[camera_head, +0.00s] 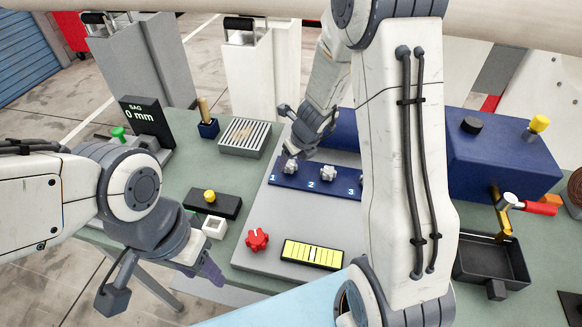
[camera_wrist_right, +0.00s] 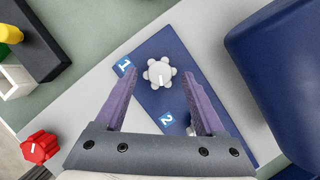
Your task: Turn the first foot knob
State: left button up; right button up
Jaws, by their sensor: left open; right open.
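The first foot knob (camera_head: 290,167) is a white lobed knob beside the label 1 on a blue strip (camera_head: 300,182). In the right wrist view the knob (camera_wrist_right: 159,74) lies ahead, between the lines of my two open purple fingers, and nothing grips it. My right gripper (camera_head: 302,138) hangs above and behind that knob in the head view; its fingertips are hard to make out there. A second knob (camera_head: 328,172) stands by label 2, mostly hidden behind a finger in the wrist view. My left gripper (camera_head: 165,285) is open and empty, low at the left.
A red knob (camera_head: 257,240) and a yellow-green level vial (camera_head: 312,254) sit on the grey plate (camera_head: 272,262). A black box with a yellow button (camera_head: 209,196) is to the left. A display (camera_head: 147,122) reads SAG 0 mm. A big blue block (camera_head: 490,165) stands right.

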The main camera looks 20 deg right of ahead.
jog(key=shift+w+f, duration=0.2)
jog(key=shift+f, duration=0.3)
pick_arm(q)
jog(key=shift+f, duration=0.3)
pick_arm(e)
grip_shut()
jog(key=shift+n, duration=0.3)
